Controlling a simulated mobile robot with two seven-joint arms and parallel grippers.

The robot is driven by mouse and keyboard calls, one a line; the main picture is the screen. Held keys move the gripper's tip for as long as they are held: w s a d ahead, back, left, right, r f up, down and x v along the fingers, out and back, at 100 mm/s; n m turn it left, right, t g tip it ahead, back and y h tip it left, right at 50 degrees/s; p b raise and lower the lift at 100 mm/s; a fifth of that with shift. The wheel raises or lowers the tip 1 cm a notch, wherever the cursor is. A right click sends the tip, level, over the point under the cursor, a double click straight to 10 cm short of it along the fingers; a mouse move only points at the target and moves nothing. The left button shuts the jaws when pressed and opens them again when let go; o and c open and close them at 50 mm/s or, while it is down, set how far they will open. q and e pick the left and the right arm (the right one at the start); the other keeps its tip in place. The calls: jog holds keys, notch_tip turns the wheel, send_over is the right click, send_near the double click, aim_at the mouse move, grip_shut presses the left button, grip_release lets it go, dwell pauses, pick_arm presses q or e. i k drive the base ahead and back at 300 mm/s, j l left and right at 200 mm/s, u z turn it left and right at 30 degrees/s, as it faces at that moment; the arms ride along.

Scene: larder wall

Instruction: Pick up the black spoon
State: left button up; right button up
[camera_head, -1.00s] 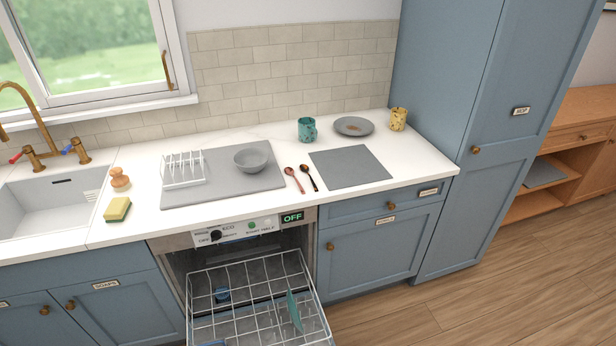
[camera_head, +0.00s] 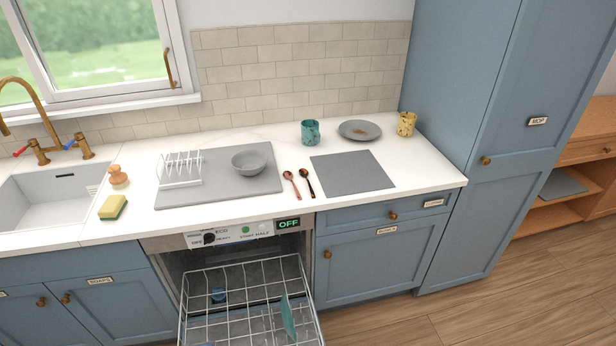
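The black spoon (camera_head: 306,183) lies on the white counter, its dark bowl toward the wall and its handle toward the front edge. A reddish-brown spoon (camera_head: 291,184) lies just left of it, apart from it and roughly parallel. A flat grey square mat (camera_head: 352,172) lies just to the right of the black spoon. Neither of my grippers shows in the head view.
Below the spoons, the dishwasher is open with its wire rack (camera_head: 247,300) pulled out in front of the counter. A grey drying mat (camera_head: 218,191) with a grey bowl (camera_head: 249,162) and a white rack is left of the spoons. A teal mug (camera_head: 310,132) stands behind them.

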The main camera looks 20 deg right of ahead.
aim_at(303, 172)
jog(key=l+u, duration=0.3)
jog(key=l, duration=0.2)
jog(key=l+u, duration=0.25)
jog(key=l, duration=0.25)
jog(key=k+l+u, duration=0.3)
jog(key=l, duration=0.2)
jog(key=l+u, duration=0.25)
jog(key=l, duration=0.25)
jog(key=l+u, duration=0.35)
jog(key=l, duration=0.15)
jog(key=k+l+u, duration=0.15)
jog(key=l+u, duration=0.25)
jog(key=l, duration=0.1)
